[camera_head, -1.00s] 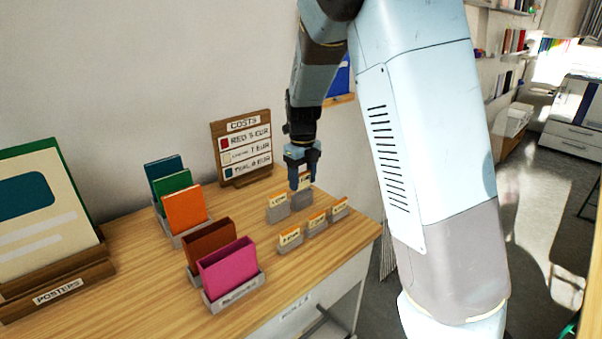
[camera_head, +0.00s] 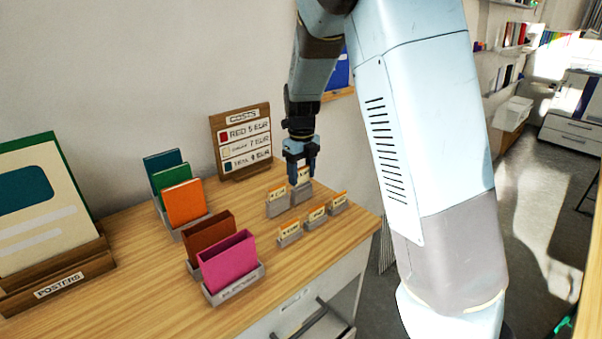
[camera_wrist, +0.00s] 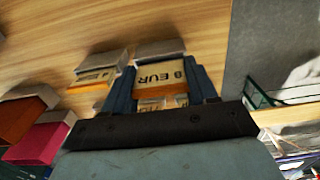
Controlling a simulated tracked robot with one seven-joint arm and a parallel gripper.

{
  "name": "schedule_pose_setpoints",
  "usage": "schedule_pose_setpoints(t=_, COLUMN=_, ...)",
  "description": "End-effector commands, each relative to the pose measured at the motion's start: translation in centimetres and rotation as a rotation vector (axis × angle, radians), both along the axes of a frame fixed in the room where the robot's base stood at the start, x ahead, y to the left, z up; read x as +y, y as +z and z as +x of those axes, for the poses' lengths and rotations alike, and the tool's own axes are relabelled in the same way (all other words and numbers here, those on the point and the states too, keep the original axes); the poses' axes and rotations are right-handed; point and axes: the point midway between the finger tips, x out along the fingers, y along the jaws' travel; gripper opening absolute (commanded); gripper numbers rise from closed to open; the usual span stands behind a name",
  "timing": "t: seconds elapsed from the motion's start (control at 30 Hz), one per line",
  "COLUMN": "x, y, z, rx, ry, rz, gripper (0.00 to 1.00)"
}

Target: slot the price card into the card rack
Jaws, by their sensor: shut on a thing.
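My gripper (camera_head: 302,180) is shut on a cream price card (camera_head: 304,174) with an orange top edge. In the wrist view the card (camera_wrist: 160,75) reads "8 EUR" and stands between the two fingers (camera_wrist: 160,93). The card rack is a set of small grey holders on the wooden table. The card's lower edge is at the back right grey holder (camera_head: 302,194), which also shows in the wrist view (camera_wrist: 160,48). I cannot tell whether the card is in its slot or just above it. A neighbouring holder (camera_head: 277,207) to the left carries another card.
Several holders with cards (camera_head: 315,214) stand in front. A costs sign (camera_head: 240,140) stands behind. Left are coloured folders (camera_head: 184,203), a brown and a pink box (camera_head: 228,260) and a poster stand (camera_head: 60,285).

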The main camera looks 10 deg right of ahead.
Motion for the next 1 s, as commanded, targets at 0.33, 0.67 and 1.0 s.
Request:
schedule_pose_setpoints(t=0.33, x=0.0, y=0.0, z=0.0, rx=0.000, ry=0.000, rz=0.000, gripper=0.29)
schedule_pose_setpoints(t=0.67, x=0.0, y=-0.8, z=0.0, rx=0.001, ry=0.001, rz=-0.001, gripper=0.29)
schedule_pose_setpoints(t=1.0, x=0.0, y=-1.1, z=0.0, rx=-0.001, ry=0.000, rz=0.001, gripper=0.29)
